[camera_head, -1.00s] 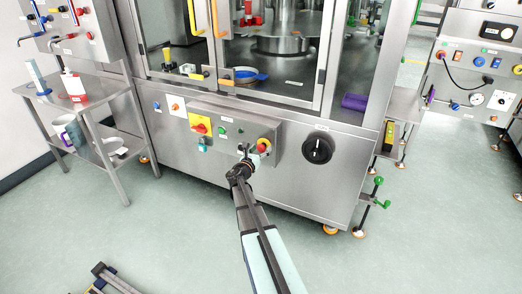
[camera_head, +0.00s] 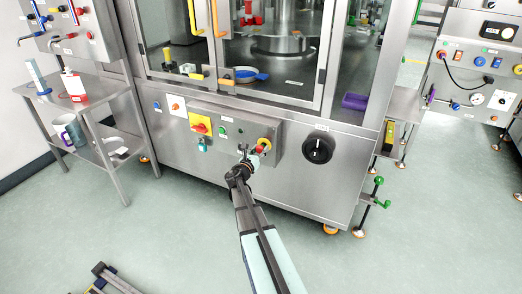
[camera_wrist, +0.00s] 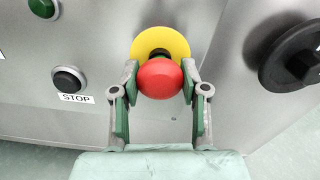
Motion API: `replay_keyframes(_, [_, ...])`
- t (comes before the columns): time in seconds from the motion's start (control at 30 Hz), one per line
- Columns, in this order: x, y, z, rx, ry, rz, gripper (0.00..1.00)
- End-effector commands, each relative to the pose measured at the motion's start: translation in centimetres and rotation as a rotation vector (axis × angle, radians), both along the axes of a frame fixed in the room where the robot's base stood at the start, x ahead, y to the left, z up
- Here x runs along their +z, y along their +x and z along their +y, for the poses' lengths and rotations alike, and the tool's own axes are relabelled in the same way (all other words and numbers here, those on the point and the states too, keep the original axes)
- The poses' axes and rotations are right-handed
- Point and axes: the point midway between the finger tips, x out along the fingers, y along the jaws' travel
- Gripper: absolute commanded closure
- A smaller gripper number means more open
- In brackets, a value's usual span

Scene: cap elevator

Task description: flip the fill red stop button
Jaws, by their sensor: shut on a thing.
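The red mushroom-head stop button (camera_wrist: 160,82) stands out from a round yellow plate (camera_wrist: 172,43) on the steel control box. My gripper (camera_wrist: 160,76) is shut on the red head, with one finger on its left side and one on its right. A short dark neck shows between the head and the yellow plate. In the head view the red button (camera_head: 265,149) is at the right end of the box, partly hidden by my gripper (camera_head: 258,153).
Left of the button in the wrist view are a black button (camera_wrist: 68,80) labelled STOP and a green button (camera_wrist: 42,7). A large black rotary knob (camera_wrist: 292,57) is to the right. In the head view a red-and-yellow switch (camera_head: 201,124) sits at the box's left end.

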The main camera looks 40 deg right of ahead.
Motion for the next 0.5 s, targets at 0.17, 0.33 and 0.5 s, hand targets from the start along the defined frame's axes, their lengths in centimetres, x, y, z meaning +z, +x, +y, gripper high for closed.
replay_keyframes(0.17, [-0.08, -0.25, 0.24, 0.0, 0.002, 0.001, 0.31])
replay_keyframes(0.33, [-0.07, -0.2, 0.18, 0.0, 0.002, 0.001, 0.29])
replay_keyframes(0.5, [-0.06, -0.22, 0.22, 0.0, 0.001, 0.0, 0.29])
